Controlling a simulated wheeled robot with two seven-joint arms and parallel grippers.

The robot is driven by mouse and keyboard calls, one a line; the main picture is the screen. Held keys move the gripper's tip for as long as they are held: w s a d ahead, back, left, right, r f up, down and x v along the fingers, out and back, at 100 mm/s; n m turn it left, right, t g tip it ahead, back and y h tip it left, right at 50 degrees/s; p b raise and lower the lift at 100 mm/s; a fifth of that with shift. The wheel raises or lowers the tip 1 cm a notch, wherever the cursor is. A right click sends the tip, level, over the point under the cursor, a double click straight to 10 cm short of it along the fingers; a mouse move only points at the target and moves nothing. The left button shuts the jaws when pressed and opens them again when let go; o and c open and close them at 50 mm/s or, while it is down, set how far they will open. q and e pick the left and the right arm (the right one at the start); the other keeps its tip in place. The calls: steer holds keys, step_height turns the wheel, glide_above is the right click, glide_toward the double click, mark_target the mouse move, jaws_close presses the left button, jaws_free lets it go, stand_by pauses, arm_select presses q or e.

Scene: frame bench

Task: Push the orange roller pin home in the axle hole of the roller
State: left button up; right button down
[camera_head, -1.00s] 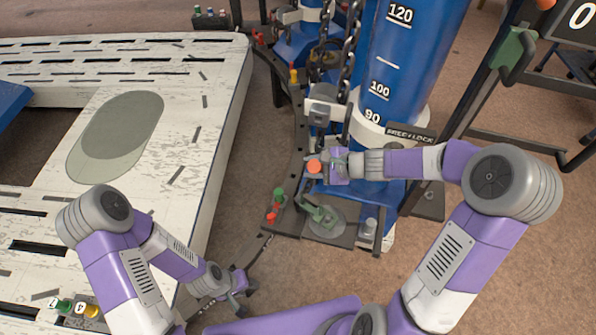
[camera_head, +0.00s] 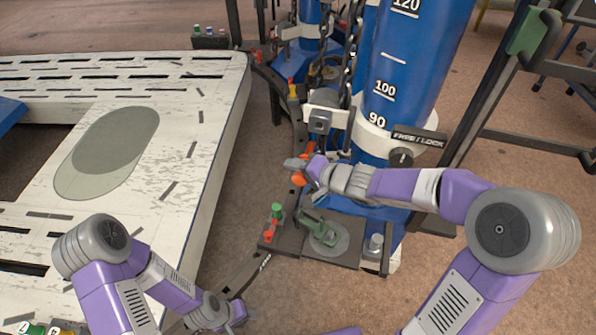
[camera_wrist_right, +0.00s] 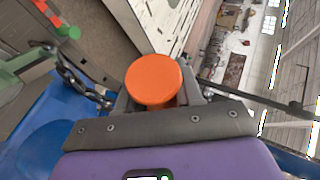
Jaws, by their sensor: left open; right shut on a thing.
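The orange roller pin (camera_head: 299,179) is held in my right gripper (camera_head: 302,168), in front of the blue tower. In the right wrist view its round orange head (camera_wrist_right: 152,82) faces the camera between the jaws, and its shank is mostly hidden. I cannot make out the roller or its axle hole for certain in either view; the pin appears in free air, apart from the tower. My left gripper (camera_head: 236,313) is open and empty, low at the bottom of the head view beside the white frame deck.
A blue tower (camera_head: 405,70) with chains stands behind my right gripper, with a FREE/LOCK plate (camera_head: 419,139). A green lever (camera_head: 320,228) and red and green pegs (camera_head: 271,228) sit on the dark base below. The white slotted deck (camera_head: 215,110) fills the left.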

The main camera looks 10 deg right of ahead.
steer(key=shift+w+d+r, duration=0.1)
steer(key=shift+w+d, duration=0.25)
steer(key=shift+w, duration=0.25)
steer(key=w, duration=0.1)
steer(key=w+d+p, duration=0.2)
steer(key=w, duration=0.1)
steer(key=shift+b, duration=0.9)
stand_by(1.8)
steer(key=w+d+p, duration=0.3)
steer(key=w+p, duration=0.1)
steer(key=w, duration=0.2)
steer(key=shift+d, duration=0.15)
stand_by(2.2)
steer(key=shift+w, duration=0.1)
steer(key=c, duration=0.7)
jaws_free()
